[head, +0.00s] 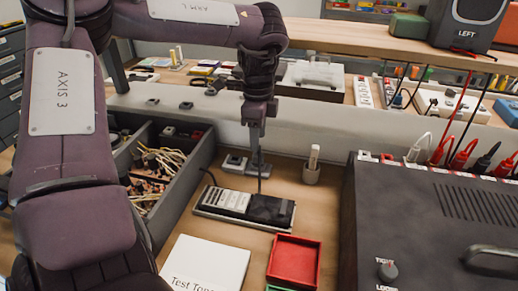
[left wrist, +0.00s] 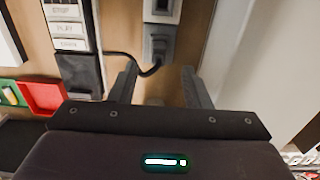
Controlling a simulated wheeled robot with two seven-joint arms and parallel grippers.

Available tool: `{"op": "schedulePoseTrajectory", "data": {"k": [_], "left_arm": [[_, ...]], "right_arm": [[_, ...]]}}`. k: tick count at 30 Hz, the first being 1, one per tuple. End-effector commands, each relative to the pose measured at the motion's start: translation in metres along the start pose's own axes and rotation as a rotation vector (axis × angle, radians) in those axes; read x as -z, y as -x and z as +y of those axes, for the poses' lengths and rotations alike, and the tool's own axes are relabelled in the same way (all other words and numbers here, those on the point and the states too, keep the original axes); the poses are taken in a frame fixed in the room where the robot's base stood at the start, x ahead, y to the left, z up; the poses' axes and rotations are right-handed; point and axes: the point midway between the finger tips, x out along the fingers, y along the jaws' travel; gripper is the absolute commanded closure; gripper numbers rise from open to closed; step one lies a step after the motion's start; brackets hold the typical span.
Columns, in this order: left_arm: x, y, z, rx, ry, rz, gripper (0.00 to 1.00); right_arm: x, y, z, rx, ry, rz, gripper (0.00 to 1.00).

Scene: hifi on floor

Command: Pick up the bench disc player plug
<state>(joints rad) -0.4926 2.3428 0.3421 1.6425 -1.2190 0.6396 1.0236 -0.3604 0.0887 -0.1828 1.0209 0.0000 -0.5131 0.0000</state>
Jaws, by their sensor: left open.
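The bench disc player plug (left wrist: 158,46) is a grey block in the left wrist view, at the lower end of a grey socket piece (left wrist: 161,10). A black cable runs from it to the disc player (left wrist: 80,72), at the left there. In the head view the disc player (head: 245,207) lies on the bench, and the socket piece (head: 234,162) is behind it. My left gripper (left wrist: 160,80) is open, its fingers apart with nothing held; the plug is just beyond the fingertips. In the head view it (head: 260,172) points down behind the player and partly hides the plug. My right gripper is not visible.
A dark bin of wires (head: 165,165) is at the left, and a large dark unit (head: 430,225) with leads is at the right. A small upright holder (head: 311,172) stands behind. A red tray (head: 295,262) and a white sheet (head: 205,265) lie in front. A pale ledge (head: 330,120) runs behind.

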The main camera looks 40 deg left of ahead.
Motion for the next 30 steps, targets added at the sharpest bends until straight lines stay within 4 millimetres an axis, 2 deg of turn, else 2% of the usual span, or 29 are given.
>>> {"op": "schedulePoseTrajectory", "data": {"k": [12,16,22,23,30], "left_arm": [[0.000,-0.057,-0.001,-0.003,0.000,-0.001,0.56],[0.001,-0.066,-0.002,0.000,0.000,0.001,0.56],[0.001,-0.067,-0.002,0.001,0.000,0.000,0.56],[0.001,-0.067,-0.002,0.001,0.000,0.000,0.58],[0.001,-0.067,-0.002,0.001,0.000,0.000,0.89]], "right_arm": [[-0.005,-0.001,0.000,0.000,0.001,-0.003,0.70],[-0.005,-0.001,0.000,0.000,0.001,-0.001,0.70],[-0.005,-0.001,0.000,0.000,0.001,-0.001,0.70],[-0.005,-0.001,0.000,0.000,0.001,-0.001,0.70],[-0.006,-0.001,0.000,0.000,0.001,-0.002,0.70]]}}
